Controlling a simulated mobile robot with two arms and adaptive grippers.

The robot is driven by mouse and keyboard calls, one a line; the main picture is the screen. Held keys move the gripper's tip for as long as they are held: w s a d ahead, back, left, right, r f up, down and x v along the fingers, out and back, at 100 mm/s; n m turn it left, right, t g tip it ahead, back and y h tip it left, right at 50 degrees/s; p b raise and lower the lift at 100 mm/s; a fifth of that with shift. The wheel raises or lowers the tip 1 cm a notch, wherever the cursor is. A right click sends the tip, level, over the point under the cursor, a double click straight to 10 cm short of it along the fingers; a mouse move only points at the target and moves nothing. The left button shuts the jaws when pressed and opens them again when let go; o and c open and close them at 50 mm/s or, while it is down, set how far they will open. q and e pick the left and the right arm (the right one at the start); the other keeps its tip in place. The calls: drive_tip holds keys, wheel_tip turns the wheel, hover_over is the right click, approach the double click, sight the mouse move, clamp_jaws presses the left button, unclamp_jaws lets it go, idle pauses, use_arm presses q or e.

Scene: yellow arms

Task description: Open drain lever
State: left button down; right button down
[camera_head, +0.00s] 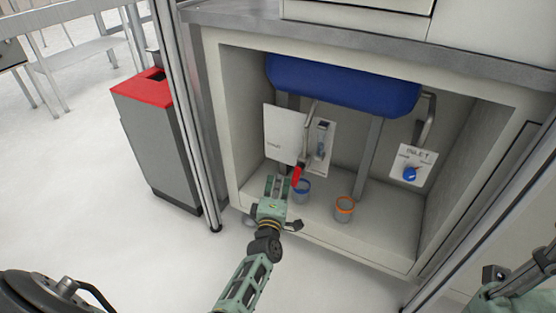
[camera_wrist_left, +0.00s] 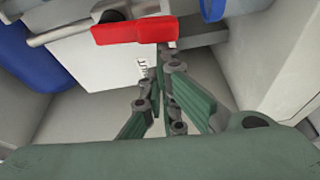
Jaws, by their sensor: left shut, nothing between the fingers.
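A red lever (camera_head: 296,175) shows inside the open cabinet under the blue tank (camera_head: 340,90), next to a white panel. In the left wrist view the red lever (camera_wrist_left: 135,31) lies across the top of the picture, on a metal pipe. My left gripper (camera_head: 277,183) is shut and empty, just left of and below the lever in the head view. In the left wrist view its fingertips (camera_wrist_left: 165,70) are close to the lever's right end; I cannot tell if they touch it. My right gripper is not in view; only part of my right arm shows at the lower right.
A blue-rimmed cup (camera_head: 302,192) and an orange-rimmed cup (camera_head: 344,209) stand on the cabinet floor. A blue knob (camera_head: 410,174) labelled as an inlet is at the right. The cabinet's side walls and front lip bound the space. A red-topped bin (camera_head: 155,140) stands outside, left.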

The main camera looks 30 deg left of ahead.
use_arm(q)
drive_tip(key=shift+d+f+n, duration=0.3)
drive_tip(key=shift+d+n, duration=0.05)
drive_tip(key=shift+n, duration=0.35)
drive_tip(key=shift+g, duration=0.3)
